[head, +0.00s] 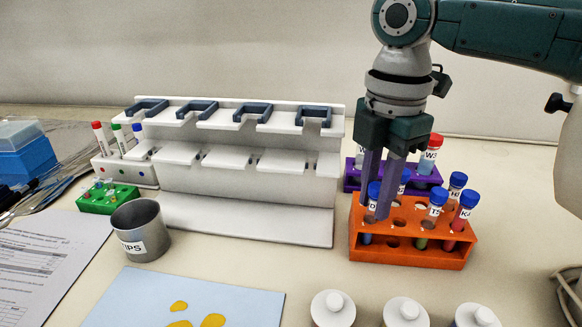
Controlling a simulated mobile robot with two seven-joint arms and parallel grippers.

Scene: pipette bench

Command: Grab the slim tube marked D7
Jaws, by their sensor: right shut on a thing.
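An orange rack (432,256) stands at the right of the bench and holds several blue-capped tubes. At its left end is a slim tube (367,238) with a blue cap and a white label. The label shows a "D"; the rest is hidden behind a finger. My right gripper (377,200) comes down from above, its fingers shut on this tube, which is still in the rack. Other labelled tubes stand at the right, including one (437,205) whose label looks like T5. My left gripper is not in view.
Behind the orange rack is a purple rack (350,179) with wider tubes, one red-capped and marked W3 (430,155). A white pipette stand (245,220) is to the left, with a metal cup (153,243) before it. White-capped bottles (405,312) line the front edge.

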